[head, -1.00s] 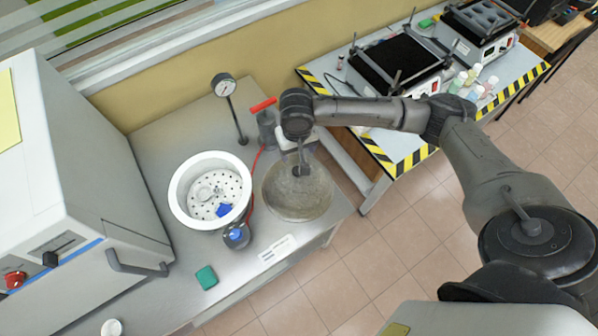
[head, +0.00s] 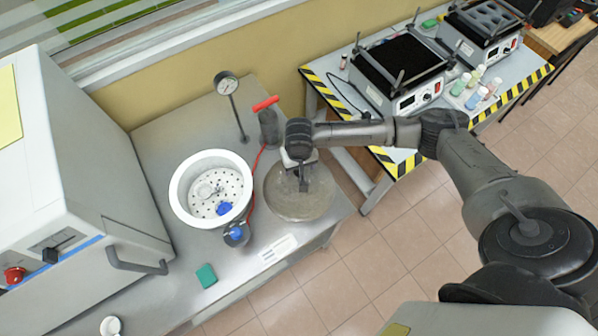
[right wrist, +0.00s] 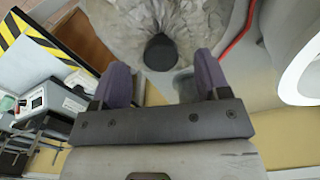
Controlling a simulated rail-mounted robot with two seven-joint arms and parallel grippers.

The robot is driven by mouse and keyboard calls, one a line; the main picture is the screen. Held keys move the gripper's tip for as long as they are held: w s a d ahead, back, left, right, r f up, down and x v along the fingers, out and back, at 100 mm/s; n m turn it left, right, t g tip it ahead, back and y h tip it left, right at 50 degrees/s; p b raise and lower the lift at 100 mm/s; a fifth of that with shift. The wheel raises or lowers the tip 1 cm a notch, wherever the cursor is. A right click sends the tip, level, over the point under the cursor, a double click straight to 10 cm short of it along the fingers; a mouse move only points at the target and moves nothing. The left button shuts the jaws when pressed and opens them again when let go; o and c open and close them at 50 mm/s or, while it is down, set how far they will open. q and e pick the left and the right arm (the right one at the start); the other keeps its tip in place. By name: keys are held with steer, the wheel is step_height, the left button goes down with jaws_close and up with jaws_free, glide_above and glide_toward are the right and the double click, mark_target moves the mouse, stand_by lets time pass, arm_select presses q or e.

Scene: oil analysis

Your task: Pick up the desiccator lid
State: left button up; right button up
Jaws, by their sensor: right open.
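The desiccator lid (head: 300,206), a grey translucent dome with a dark knob, rests on the metal bench to the right of the white desiccator bowl (head: 178,205). My right gripper (head: 303,181) is over the lid and partly covers it in the head view. In the right wrist view the lid (right wrist: 125,25) is at the top, with its dark knob (right wrist: 161,52) lying ahead between the two spread purple fingers of the right gripper (right wrist: 161,75). The gripper is open and empty. Contact with the knob cannot be told. My left gripper is out of view.
A large grey machine (head: 60,170) fills the left. The bench's front edge is near.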

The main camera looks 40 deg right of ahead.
steer(key=shift+a+f, duration=0.1)
steer(key=shift+f, duration=1.55)
jaws_close()
steer(key=shift+r, duration=0.1)
